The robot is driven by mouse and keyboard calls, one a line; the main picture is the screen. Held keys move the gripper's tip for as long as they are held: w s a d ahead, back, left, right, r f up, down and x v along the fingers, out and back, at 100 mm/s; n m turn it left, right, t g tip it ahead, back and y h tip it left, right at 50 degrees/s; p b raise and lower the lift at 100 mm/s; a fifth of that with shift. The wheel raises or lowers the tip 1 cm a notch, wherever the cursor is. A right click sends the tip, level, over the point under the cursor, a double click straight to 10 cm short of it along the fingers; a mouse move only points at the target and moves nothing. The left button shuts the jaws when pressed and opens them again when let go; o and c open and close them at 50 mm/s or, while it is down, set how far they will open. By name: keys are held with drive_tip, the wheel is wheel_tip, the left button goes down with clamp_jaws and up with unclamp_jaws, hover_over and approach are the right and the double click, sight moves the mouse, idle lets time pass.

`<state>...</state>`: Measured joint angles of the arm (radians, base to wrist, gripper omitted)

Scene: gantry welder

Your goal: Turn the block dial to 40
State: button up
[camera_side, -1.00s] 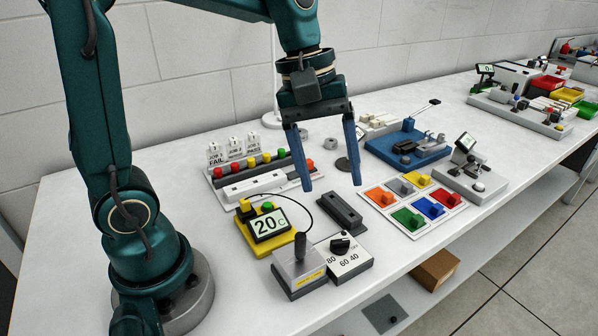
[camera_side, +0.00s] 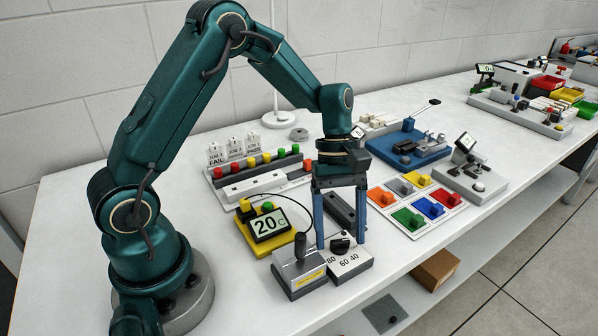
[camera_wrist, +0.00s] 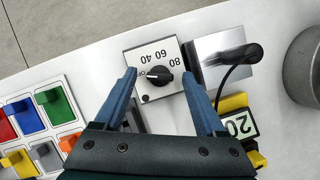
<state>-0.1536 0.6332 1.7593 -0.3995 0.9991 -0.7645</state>
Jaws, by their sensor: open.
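The block dial is a black knob (camera_side: 340,244) on a white-faced box (camera_side: 351,264) marked 40, 60 and 80. In the wrist view the knob (camera_wrist: 158,76) shows between my fingers, with its pointer toward a small mark that looks like OFF. My gripper (camera_side: 340,246) is open, its two blue fingers pointing down around the knob. In the wrist view the fingertips (camera_wrist: 160,75) lie on either side of the knob with gaps. I cannot tell whether they are level with it. A yellow unit with a display (camera_side: 268,225) reads 20 C.
A grey metal block with a black upright handle (camera_side: 300,262) stands close left of the dial box, with a cable looping to it. A dark rail (camera_side: 340,212) lies behind. Coloured switch tiles (camera_side: 412,205) stand to the right. The table edge is close in front.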

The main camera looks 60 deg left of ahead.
drive_tip(key=shift+f, duration=0.15)
clamp_jaws()
drive_tip(key=shift+m, duration=0.5)
drive_tip(key=m, duration=0.1)
drive_tip(key=m+g, duration=0.1)
drive_tip(key=m, duration=0.1)
drive_tip(key=shift+w+d+m+g+y, duration=0.1)
drive_tip(key=shift+m+g+y, duration=0.2)
drive_tip(key=shift+y, duration=0.1)
drive_tip(key=shift+d+m+g+y, duration=0.1)
drive_tip(key=shift+m+g+y, duration=0.45)
drive_tip(key=shift+m, duration=1.45)
drive_tip(key=shift+m+y, duration=0.25)
drive_tip(key=shift+m, duration=0.05)
